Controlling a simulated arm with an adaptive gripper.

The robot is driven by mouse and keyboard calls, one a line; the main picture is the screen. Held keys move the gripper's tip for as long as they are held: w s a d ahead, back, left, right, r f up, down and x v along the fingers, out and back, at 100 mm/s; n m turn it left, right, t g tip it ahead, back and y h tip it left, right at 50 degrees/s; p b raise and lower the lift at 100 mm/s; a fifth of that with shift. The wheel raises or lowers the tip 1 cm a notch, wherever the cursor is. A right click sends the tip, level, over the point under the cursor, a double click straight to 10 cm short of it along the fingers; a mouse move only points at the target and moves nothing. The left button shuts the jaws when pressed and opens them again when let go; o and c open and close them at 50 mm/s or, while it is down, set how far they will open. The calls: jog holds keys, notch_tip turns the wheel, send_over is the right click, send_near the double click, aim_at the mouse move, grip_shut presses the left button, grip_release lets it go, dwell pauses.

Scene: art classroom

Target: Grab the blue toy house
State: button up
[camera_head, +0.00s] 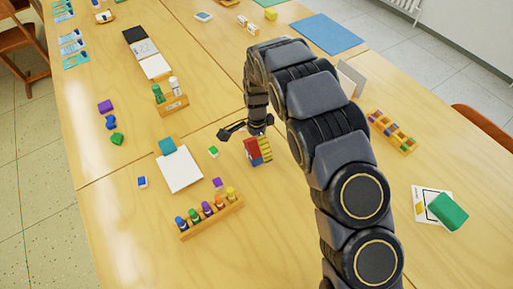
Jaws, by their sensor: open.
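My gripper (246,131) hangs over the middle of the table with its fingers spread and nothing visible between them. Just below it stands a small block-like toy (253,149) with red, blue and yellow faces. It may be the toy house, but it is too small to be sure. The gripper and wrist are close above its far side; I cannot tell whether they touch it. A small blue piece (110,122) lies at the left, between a purple piece (105,106) and a green piece (117,138); its exact shape is unclear.
A wooden rack with coloured bottles (212,218) stands in front of the toy. White paper (180,170) lies to the left. Bare table surrounds the toy's near side.

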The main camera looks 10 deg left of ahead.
aim_at(256, 150)
notch_tip(256, 150, down, 4)
jog(key=shift+s+r, duration=0.15)
jog(key=shift+r, duration=0.1)
jog(key=c, duration=1)
